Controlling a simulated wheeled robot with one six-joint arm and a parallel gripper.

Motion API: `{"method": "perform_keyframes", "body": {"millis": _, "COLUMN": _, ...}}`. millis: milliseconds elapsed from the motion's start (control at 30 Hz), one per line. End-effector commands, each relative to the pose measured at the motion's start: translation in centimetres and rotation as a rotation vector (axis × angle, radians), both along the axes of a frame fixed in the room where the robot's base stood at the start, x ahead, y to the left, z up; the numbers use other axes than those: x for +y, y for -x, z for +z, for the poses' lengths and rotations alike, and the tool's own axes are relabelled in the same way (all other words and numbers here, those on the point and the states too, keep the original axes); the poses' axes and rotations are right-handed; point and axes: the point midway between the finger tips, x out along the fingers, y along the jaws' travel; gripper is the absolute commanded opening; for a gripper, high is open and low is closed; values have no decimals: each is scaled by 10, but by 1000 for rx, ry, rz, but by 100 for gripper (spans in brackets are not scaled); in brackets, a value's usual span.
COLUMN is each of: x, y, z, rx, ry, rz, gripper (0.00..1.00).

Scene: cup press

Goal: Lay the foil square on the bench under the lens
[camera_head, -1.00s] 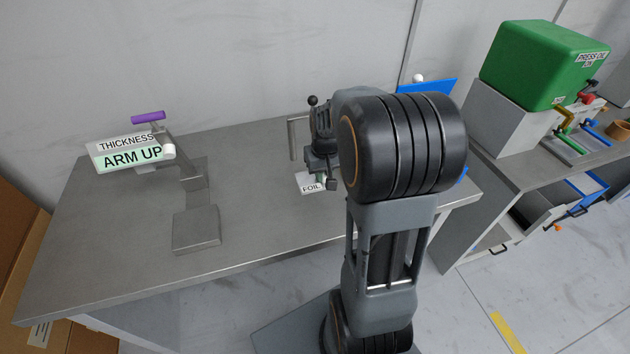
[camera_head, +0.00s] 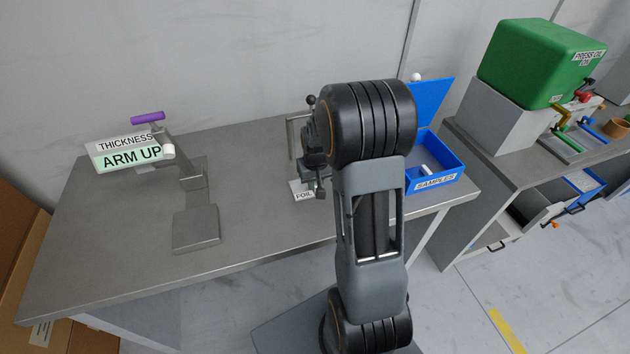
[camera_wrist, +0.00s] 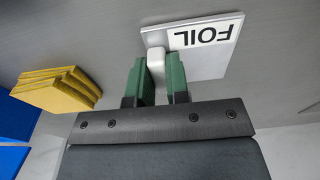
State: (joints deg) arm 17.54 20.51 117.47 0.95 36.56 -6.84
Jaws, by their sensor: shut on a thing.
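The foil square is a pale flat plate lettered FOIL (camera_wrist: 208,48), with a white block at one edge. My gripper (camera_wrist: 160,72) is shut on that block between its green fingers. In the head view the foil plate (camera_head: 302,194) shows at the right part of the grey bench (camera_head: 120,235), beside my gripper (camera_head: 320,188); whether it touches the bench I cannot tell. A grey stand (camera_head: 196,225) with a purple-handled arm (camera_head: 148,117) and a white cylindrical end (camera_head: 168,151) stands on the left half. Whether that end is the lens is unclear.
Signs reading THICKNESS (camera_head: 124,142) and ARM UP (camera_head: 132,157) are beside the stand. An open blue SAMPLES box (camera_head: 436,182) is at the bench's right end. Yellow pads (camera_wrist: 57,90) lie near my gripper. The bench between stand and foil is clear.

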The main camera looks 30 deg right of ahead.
Motion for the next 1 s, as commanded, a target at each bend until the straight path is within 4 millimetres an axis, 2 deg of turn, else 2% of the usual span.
{"method": "perform_keyframes", "body": {"millis": 167, "x": 0, "y": 0, "z": -4, "rx": 0, "ry": 0, "rz": 0, "gripper": 0}}
{"method": "perform_keyframes", "body": {"millis": 200, "x": 0, "y": 0, "z": -4, "rx": 0, "ry": 0, "rz": 0, "gripper": 18}}
{"method": "perform_keyframes", "body": {"millis": 467, "x": 0, "y": 0, "z": -3, "rx": 1, "ry": 0, "rz": 0, "gripper": 42}}
{"method": "perform_keyframes", "body": {"millis": 667, "x": 0, "y": 0, "z": -3, "rx": 1, "ry": 0, "rz": 0, "gripper": 42}}
{"method": "perform_keyframes", "body": {"millis": 800, "x": 0, "y": 0, "z": 4, "rx": -1, "ry": 0, "rz": 0, "gripper": 42}}
{"method": "perform_keyframes", "body": {"millis": 1000, "x": 0, "y": 3, "z": 38, "rx": -5, "ry": 2, "rz": 0, "gripper": 42}}
